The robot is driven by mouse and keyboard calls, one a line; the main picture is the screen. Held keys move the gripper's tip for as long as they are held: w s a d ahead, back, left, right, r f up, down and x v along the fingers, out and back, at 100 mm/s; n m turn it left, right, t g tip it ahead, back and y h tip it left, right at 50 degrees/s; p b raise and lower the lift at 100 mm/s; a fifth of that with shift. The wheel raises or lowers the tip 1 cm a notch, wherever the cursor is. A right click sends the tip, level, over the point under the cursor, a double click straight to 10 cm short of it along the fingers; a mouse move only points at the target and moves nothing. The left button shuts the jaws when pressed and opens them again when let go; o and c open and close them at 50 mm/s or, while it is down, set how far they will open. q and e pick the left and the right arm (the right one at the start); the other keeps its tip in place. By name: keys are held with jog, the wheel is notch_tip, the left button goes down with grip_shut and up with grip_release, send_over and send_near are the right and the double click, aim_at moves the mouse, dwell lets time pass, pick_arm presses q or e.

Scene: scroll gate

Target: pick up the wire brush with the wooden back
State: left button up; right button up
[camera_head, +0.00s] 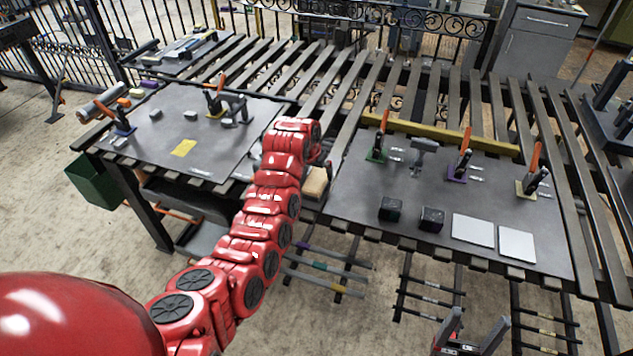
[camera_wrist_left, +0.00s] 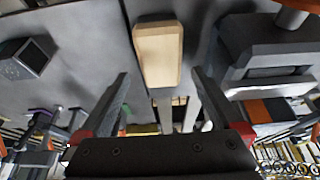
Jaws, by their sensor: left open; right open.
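The wire brush shows its tan wooden back (camera_head: 316,182) in the head view, beside the end of my left arm at the gap between the two dark table plates. In the left wrist view the wooden block (camera_wrist_left: 158,50) lies ahead of my left gripper (camera_wrist_left: 160,76), in line with the space between its two fingers. The fingers are apart with nothing held between them. Whether they overlap the block in depth I cannot tell. The bristles are hidden. My right gripper (camera_head: 478,322) is open and empty at the bottom of the head view, below the table's front edge.
The right plate (camera_head: 365,190) holds orange-handled tools on coloured bases, two dark cubes (camera_head: 431,219) and two pale square plates (camera_head: 473,230). The left plate (camera_head: 235,160) holds a yellow card (camera_head: 184,148) and small blocks. A yellow bar (camera_head: 440,136) runs behind the right plate.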

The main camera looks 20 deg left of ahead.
aim_at(316, 179)
pick_arm(q)
jog(key=shift+w+f+p, duration=0.15)
jog(key=shift+f+p, duration=0.35)
jog(key=shift+p, duration=0.15)
jog(key=shift+p+x, duration=0.4)
jog(key=shift+x, duration=1.55)
jog(key=shift+a+f, duration=0.1)
jog(key=shift+f, duration=0.2)
jog(key=shift+c, duration=0.2)
jog(key=c, duration=1.4)
